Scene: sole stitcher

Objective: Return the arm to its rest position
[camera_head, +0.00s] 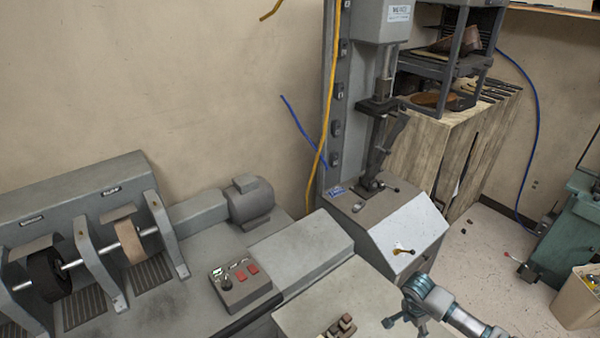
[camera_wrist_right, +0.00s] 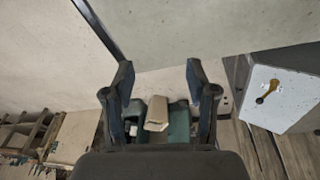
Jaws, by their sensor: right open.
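My right arm (camera_head: 455,312) comes in at the bottom right of the head view, in front of the stitching machine. My right gripper (camera_wrist_right: 158,80) shows in the right wrist view with its two dark fingers wide apart and nothing between the tips. The sole stitcher (camera_head: 384,215), a grey machine with a tall column and a sloped white front, stands right of centre in the head view. My left gripper is not in view.
A grinder bench (camera_head: 80,235) with wheels is at left, with a red-button control box (camera_head: 240,282). A pale table (camera_head: 345,292) holds small brown pieces (camera_head: 340,326). A wooden cabinet (camera_head: 440,165) stands behind. A green machine (camera_head: 570,230) and beige bin (camera_head: 578,298) are at right. Some floor (camera_head: 490,260) is clear.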

